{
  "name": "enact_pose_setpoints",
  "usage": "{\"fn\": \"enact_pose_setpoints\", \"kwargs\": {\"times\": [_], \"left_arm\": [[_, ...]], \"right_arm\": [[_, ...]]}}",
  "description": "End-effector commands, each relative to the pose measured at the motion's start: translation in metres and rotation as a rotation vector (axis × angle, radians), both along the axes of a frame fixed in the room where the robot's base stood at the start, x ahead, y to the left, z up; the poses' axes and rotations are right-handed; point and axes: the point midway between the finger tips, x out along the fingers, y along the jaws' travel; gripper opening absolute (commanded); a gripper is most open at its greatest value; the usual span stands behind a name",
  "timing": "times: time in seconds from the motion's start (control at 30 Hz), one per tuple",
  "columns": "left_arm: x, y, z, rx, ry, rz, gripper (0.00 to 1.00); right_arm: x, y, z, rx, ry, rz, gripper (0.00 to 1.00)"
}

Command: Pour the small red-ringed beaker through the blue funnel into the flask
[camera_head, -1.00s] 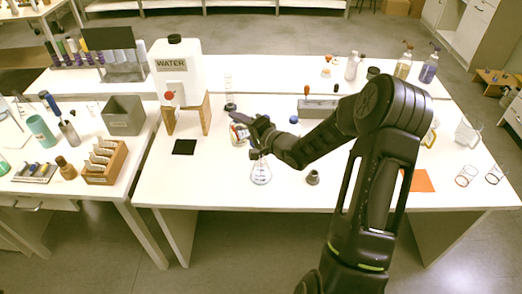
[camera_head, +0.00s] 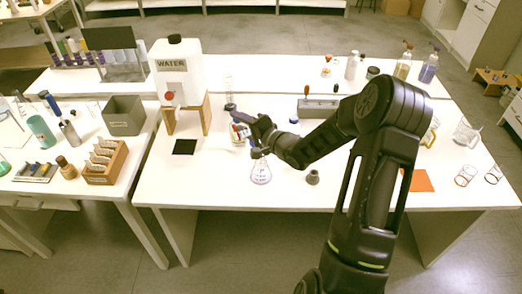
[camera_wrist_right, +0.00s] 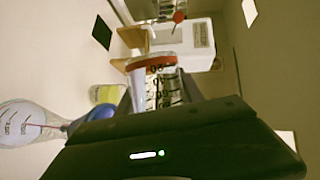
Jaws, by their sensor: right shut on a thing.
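My right gripper (camera_head: 246,124) is shut on the small red-ringed beaker (camera_wrist_right: 152,64), above the table and just behind the flask. In the right wrist view the beaker is clear with dark markings, and it is strongly tilted. The flask (camera_head: 261,174) stands on the white table; its clear body also shows in the wrist view (camera_wrist_right: 18,122). The blue funnel (camera_wrist_right: 78,126) sits at the flask's neck, partly hidden by my gripper. A thin reddish line shows inside the flask neck. I cannot tell whether liquid leaves the beaker. My left gripper is out of view.
A beaker with yellow liquid (camera_wrist_right: 107,94) stands near the flask. The water tank (camera_head: 177,75) on its wooden stand is at the back left. A small dark grey vessel (camera_head: 312,177) stands right of the flask. An orange mat (camera_head: 417,181) lies further right. The front table edge is clear.

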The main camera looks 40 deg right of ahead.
Motion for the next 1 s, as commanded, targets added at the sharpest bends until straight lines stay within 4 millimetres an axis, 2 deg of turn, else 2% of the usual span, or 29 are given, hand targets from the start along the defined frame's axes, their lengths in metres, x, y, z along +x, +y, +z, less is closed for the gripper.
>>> {"fn": "enact_pose_setpoints", "kwargs": {"times": [1.0], "left_arm": [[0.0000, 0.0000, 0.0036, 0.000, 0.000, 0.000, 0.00]], "right_arm": [[-0.0001, -0.0006, 0.0021, 0.044, -0.011, 0.000, 0.00]]}}
